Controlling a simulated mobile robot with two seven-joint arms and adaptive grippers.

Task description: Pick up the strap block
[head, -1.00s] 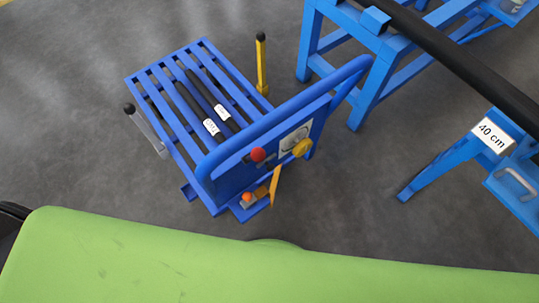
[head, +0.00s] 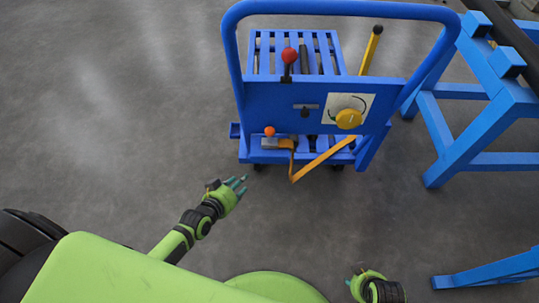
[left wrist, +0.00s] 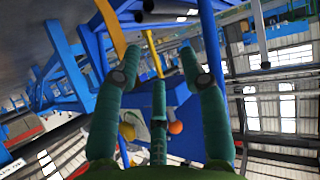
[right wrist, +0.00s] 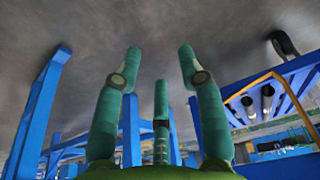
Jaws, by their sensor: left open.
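The strap block appears to be the small grey block (head: 269,143) with an orange ball on top, on the low front ledge of the blue cart. A yellow-orange strap (head: 318,162) runs from beside it and bends up to the right. My left gripper (head: 239,184) is open and empty, below and left of the block, apart from it. In the left wrist view an orange ball (left wrist: 175,127) shows between the spread fingers; the block itself is mostly hidden there. My right gripper (head: 357,275) is low in the head view, its fingers barely visible; the right wrist view shows them spread and empty.
The blue cart (head: 240,113) has a tall hoop handle, a red-knobbed lever (head: 289,62) and a yellow dial (head: 348,119) above the ledge. A blue trestle (head: 455,150) stands to the right. Grey floor (head: 110,130) is clear on the left.

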